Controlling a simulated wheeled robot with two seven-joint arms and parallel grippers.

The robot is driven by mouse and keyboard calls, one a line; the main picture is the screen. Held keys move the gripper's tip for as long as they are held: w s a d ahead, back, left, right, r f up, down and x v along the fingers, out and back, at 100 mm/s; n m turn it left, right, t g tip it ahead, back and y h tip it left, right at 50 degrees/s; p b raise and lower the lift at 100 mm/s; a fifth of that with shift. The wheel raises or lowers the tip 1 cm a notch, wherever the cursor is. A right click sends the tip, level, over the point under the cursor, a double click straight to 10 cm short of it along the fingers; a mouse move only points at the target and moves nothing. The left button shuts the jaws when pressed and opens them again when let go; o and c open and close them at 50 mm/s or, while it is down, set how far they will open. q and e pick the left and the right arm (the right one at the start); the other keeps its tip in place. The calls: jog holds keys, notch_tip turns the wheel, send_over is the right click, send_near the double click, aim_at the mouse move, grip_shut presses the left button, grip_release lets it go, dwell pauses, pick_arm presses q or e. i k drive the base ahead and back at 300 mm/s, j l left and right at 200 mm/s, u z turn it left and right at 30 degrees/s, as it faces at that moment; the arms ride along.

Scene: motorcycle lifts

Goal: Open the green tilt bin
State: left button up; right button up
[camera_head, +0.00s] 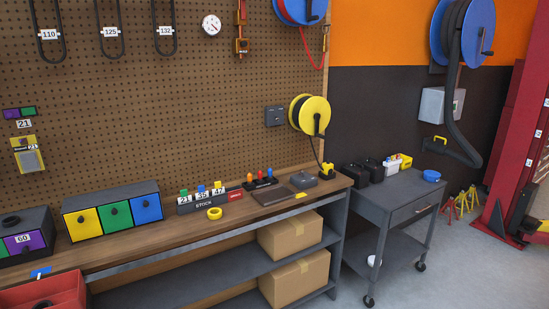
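The green tilt bin (117,217) is the middle front of a grey bin cabinet (110,196) on the workbench at the left. It has a dark round knob and looks shut, flush with its neighbours. A yellow bin (83,225) is on its left and a blue bin (147,210) on its right, each with a dark knob. Neither of my grippers shows in the head view.
A purple-fronted bin box (25,241) stands left of the cabinet. A red open bin (45,293) is at the bottom left. A yellow tape roll (214,213) and a stock rack (205,203) stand to the right. A grey cart (390,205) stands beyond the bench.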

aim_at(116, 217)
jog(key=u, duration=1.6)
jog(key=i+l, duration=0.15)
jog(key=i, duration=0.15)
jog(key=i+l, duration=0.1)
jog(key=i+z, duration=0.1)
jog(key=z, duration=1.5)
